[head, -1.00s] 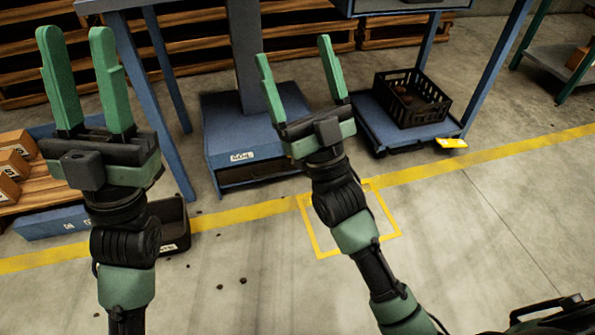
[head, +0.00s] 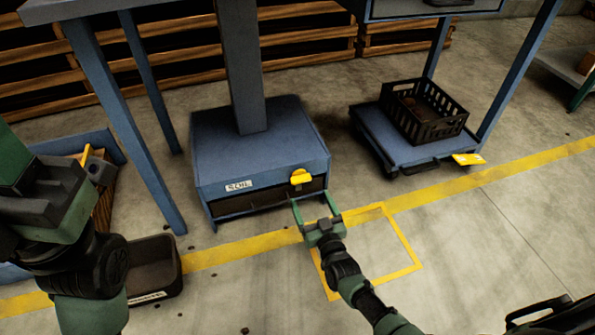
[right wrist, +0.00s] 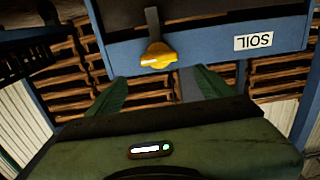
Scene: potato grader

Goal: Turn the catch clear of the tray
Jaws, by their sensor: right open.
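The yellow catch (head: 301,177) sits on the front of the blue cabinet (head: 255,155) labelled SOIL, at the upper edge of the dark tray front (head: 250,203). In the right wrist view the catch (right wrist: 158,56) hangs centred, with a dark strip above it. My right gripper (head: 310,197) is open and empty, just in front of and below the catch, with a finger to each side of its line. No contact shows. My left gripper (head: 25,180) is cut off at the left edge, so its fingertips are hidden.
A black crate (head: 425,118) stands on a low blue cart (head: 370,125) to the right. A dark bin (head: 153,270) is on the floor at left. Blue table legs (head: 150,150) flank the cabinet. The floor in front is mostly clear.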

